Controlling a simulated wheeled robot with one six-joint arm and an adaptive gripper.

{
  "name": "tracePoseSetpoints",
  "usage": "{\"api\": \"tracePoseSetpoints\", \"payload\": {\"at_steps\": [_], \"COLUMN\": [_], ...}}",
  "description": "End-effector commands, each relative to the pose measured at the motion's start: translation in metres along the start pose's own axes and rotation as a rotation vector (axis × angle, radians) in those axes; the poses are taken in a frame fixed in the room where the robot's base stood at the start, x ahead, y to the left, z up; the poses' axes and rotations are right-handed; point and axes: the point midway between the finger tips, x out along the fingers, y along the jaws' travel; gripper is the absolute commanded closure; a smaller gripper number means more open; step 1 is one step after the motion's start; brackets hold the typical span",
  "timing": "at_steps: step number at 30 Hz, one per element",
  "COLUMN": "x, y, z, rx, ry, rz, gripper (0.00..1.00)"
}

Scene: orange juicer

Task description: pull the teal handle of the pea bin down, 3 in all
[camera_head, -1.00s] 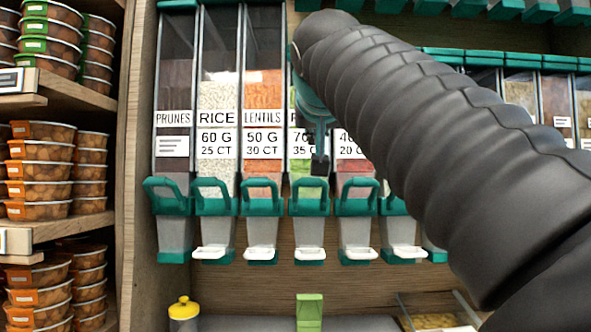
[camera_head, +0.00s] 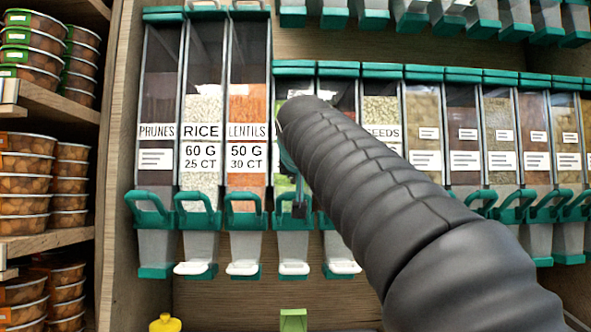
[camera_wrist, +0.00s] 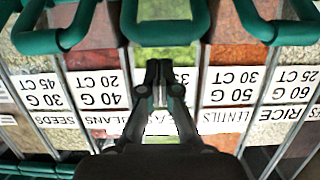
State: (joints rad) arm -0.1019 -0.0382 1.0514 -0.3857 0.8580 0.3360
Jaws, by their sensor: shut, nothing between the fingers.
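The pea bin, with green contents (camera_wrist: 165,53), is in the middle of the wrist view, where labels appear upside down. Its teal handle (camera_wrist: 165,33) is a loop at the top centre there. It also shows in the head view (camera_head: 291,223), partly behind my gripper. My gripper (camera_wrist: 158,66) is shut and empty, its fingertips over the pea label, just short of the handle in the wrist picture. In the head view my gripper (camera_head: 299,210) overlaps the handle loop. I cannot tell whether they touch. My arm hides much of the pea bin in the head view.
The lentils bin (camera_head: 247,105) and rice bin (camera_head: 203,105) stand left of it, with similar teal handles close by. The seeds bin (camera_head: 381,112) is to the right. A green container (camera_head: 293,320) and yellow cap (camera_head: 165,323) are below. Stacked tubs (camera_head: 25,190) fill the left shelves.

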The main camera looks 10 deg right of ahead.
Motion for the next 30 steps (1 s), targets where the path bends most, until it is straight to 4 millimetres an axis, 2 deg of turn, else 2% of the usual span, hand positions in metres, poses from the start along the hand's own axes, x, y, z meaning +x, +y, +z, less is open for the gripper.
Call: {"api": "tracePoseSetpoints", "payload": {"at_steps": [1, 6, 30], "x": [-0.001, -0.004, -0.007], "y": [-0.001, -0.001, 0.0], "z": [0.008, 0.016, 0.024], "rx": [-0.001, 0.0, 0.0], "ry": [-0.002, -0.002, 0.051], "rz": [-0.001, -0.001, 0.0], "gripper": [1.0, 1.0, 1.0]}}
